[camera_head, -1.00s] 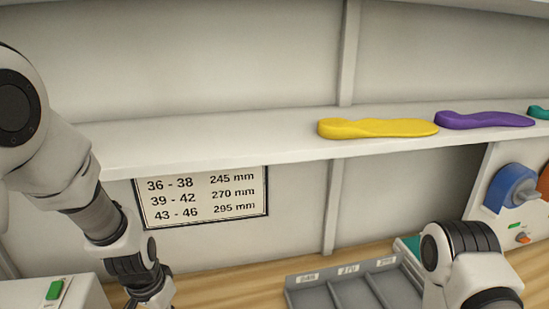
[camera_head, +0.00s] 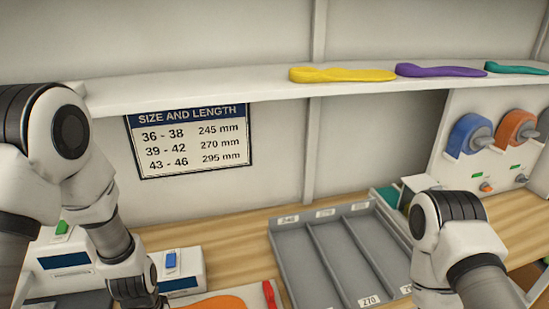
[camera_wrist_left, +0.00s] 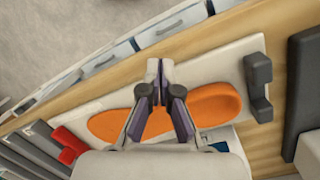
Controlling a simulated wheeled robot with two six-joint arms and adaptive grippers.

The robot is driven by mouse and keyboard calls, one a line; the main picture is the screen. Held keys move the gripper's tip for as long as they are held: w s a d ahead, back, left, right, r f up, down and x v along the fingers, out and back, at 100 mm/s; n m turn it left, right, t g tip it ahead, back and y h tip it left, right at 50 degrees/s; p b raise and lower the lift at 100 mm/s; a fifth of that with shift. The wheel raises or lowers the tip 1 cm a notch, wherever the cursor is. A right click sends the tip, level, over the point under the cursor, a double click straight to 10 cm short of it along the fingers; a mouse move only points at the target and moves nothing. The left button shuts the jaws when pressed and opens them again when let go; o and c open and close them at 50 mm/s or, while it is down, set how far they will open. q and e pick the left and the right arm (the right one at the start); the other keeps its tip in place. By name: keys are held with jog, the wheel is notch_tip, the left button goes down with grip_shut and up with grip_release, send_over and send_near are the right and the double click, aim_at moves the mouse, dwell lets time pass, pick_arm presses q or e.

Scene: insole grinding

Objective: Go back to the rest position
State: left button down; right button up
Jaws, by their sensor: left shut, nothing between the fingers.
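My left arm comes in from the left in the head view, and its gripper is below the bottom edge there. In the left wrist view my left gripper (camera_wrist_left: 160,72) is shut and empty, its fingertips together. It is above an orange insole (camera_wrist_left: 205,104), which lies on a light board (camera_wrist_left: 215,65). The fingers hide the insole's middle. The orange insole also shows at the bottom of the head view (camera_head: 213,303). My right arm is at the lower right in the head view. Its gripper is out of frame.
Yellow (camera_head: 340,75), purple (camera_head: 440,71) and teal (camera_head: 515,68) insoles lie on the shelf. A grey sectioned tray (camera_head: 300,258) stands on the wooden table between my arms. Blue (camera_head: 467,134) and orange (camera_head: 514,128) grinding wheels stand at the right. A size chart (camera_head: 190,140) hangs under the shelf.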

pick_arm(q)
jog(key=s+a+f+n+g+b, duration=0.2)
jog(key=s+f+b, duration=0.3)
jog(key=s+f, duration=1.45)
jog(key=w+t, duration=0.1)
jog(key=w, duration=0.1)
jog(key=w+n+t, duration=0.1)
jog(key=w+t, duration=0.1)
jog(key=w, duration=0.1)
jog(key=shift+w+d+r+t+y, duration=0.1)
jog(key=shift+w+d+t+y, duration=0.1)
jog(key=shift+t+y, duration=0.1)
